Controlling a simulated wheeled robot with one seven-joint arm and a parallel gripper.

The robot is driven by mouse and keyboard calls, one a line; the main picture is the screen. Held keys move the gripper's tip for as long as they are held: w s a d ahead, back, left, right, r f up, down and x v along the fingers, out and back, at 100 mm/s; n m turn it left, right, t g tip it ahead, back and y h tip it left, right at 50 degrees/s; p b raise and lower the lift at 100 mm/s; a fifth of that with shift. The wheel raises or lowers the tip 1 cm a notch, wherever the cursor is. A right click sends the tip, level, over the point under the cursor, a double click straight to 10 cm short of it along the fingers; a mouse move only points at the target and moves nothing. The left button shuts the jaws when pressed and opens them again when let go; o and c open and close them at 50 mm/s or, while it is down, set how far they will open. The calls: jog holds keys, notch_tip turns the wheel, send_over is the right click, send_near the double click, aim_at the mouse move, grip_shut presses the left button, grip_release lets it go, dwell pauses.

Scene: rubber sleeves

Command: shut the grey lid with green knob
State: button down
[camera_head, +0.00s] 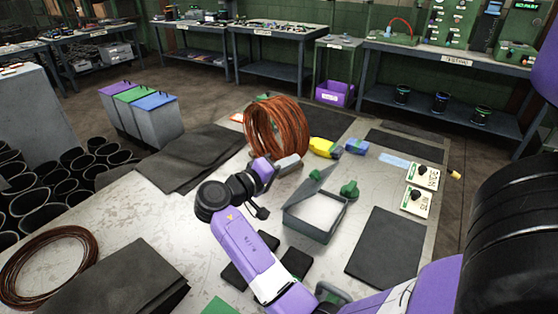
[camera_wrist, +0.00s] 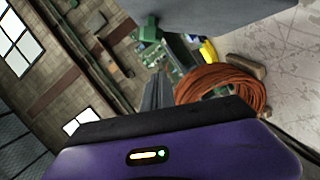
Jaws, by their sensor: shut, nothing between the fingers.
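The grey box (camera_head: 318,232) stands on the table in the middle of the head view, with its pale inside showing. Its grey lid (camera_head: 312,186) is raised and tilted up at the back left of the box. A green knob (camera_head: 349,188) shows just behind the box's right side. In the wrist view a large grey panel (camera_wrist: 215,14), which looks like the lid, fills the top, with a green piece (camera_wrist: 148,29) at its left end. My gripper (camera_head: 292,161) is shut and empty, left of the lid and in front of the copper coil; its fingers (camera_wrist: 156,88) show in the wrist view.
A large copper coil (camera_head: 277,127) stands behind my gripper and also shows in the wrist view (camera_wrist: 225,84). Yellow (camera_head: 324,147) and blue (camera_head: 356,147) pieces lie behind the box. A black mat (camera_head: 386,247) lies to its right.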

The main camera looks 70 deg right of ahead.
aim_at(317, 176)
jog(key=s+m, duration=0.1)
jog(key=s, duration=0.1)
jog(key=s+a+f+m+b, duration=0.1)
jog(key=s, duration=0.1)
jog(key=s+f+m+b, duration=0.1)
jog(key=s+m, duration=0.1)
jog(key=s, duration=0.1)
jog(key=shift+a+t+y, duration=0.3)
jog(key=shift+a+t, duration=0.05)
jog(key=shift+t, duration=0.05)
jog(key=shift+s+a+f+b, duration=0.15)
jog(key=shift+s+f+b, duration=0.15)
jog(key=shift+s+f, duration=0.3)
jog(key=shift+s+a+f+b, duration=0.15)
jog(key=shift+s+f+b, duration=0.2)
jog(key=shift+s, duration=0.35)
jog(key=shift+f, duration=0.1)
